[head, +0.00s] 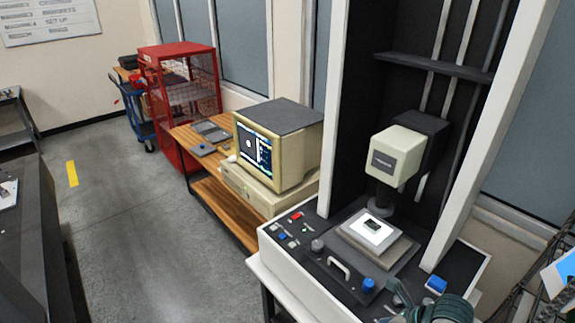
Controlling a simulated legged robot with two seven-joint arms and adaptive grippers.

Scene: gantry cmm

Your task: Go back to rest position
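Part of my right gripper (425,305) shows at the bottom edge, right of centre, in front of the measuring machine (290,262). Most of it is cut off by the picture's edge, and I cannot tell whether its fingers are open or shut. My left gripper is not in view. The machine has a cream measuring head (396,155) above a lit white stage (370,230) with a small dark part (372,225) on it. Its front panel has knobs, buttons and a pale handle (339,267).
A beige computer (278,145) stands on a wooden bench (228,208) left of the machine. A red wire cage (180,100) and a blue cart (140,118) are farther back. A dark bench (30,245) is at the left. Clear grey floor (140,235) lies between.

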